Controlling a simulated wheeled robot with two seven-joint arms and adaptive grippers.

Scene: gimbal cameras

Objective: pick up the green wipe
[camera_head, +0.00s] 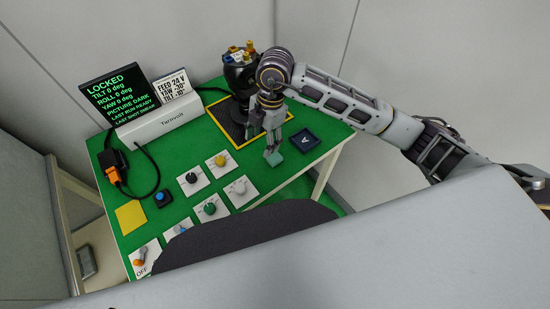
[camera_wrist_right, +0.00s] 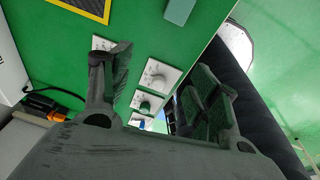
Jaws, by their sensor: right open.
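The green wipe (camera_head: 274,158) is a small teal-green piece on the green tabletop, near the table's right edge. In the right wrist view it shows at the top (camera_wrist_right: 180,11), outside the space between the fingers. My right gripper (camera_head: 271,137) points down just behind the wipe in the head view, its fingertips close to it; I cannot tell whether they touch it. In the right wrist view this gripper (camera_wrist_right: 160,85) has its fingers wide apart with nothing between them. My left gripper is not in view.
A dark gimbal camera (camera_head: 238,76) stands on a yellow-framed pad (camera_head: 233,139) beside my right gripper. A dark blue tray marked A (camera_head: 305,139) is right of the wipe. Several knob plates (camera_head: 209,208), a display (camera_head: 118,95) and a yellow square (camera_head: 130,216) occupy the left and front.

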